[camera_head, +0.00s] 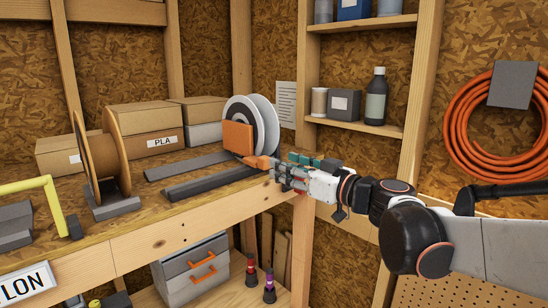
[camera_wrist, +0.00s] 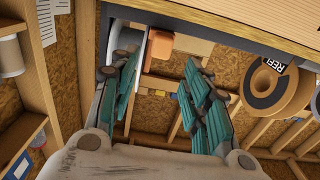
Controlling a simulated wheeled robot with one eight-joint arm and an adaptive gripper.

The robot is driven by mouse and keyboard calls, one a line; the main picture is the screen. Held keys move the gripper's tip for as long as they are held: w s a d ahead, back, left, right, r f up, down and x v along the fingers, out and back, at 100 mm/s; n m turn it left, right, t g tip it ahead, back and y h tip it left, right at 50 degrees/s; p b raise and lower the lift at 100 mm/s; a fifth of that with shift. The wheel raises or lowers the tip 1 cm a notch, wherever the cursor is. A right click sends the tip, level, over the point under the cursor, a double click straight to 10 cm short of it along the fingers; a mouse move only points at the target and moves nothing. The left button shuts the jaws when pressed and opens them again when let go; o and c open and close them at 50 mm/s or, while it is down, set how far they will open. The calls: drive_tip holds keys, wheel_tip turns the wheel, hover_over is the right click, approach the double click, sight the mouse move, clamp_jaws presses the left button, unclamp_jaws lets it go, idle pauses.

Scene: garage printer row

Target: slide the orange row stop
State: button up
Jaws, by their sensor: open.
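The orange row stop (camera_head: 238,138) is an upright plate beside the grey-and-white spools on the bench, with an orange tab (camera_head: 263,162) low at its right side. It also shows in the wrist view (camera_wrist: 159,46), ahead of the fingers. My gripper (camera_head: 280,171) is at the bench's right end, close to the tab. In the wrist view its teal fingers (camera_wrist: 160,68) are spread with nothing held between them. I cannot tell whether a fingertip touches the tab. Two dark rails (camera_head: 212,183) lie on the bench below the stop.
Grey-and-white spools (camera_head: 262,122) stand close behind the stop. A brown spool (camera_head: 103,160) on a grey stand and a yellow handle (camera_head: 52,200) are to the left. Cardboard boxes (camera_head: 140,118) line the back. A wooden post and shelves (camera_head: 350,127) rise behind my arm.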

sight(268, 160)
drive_tip(key=x, duration=0.8)
drive_tip(key=shift+w+a+p, duration=0.2)
drive_tip(key=shift+p, duration=0.2)
drive_tip(key=shift+c, duration=0.5)
clamp_jaws()
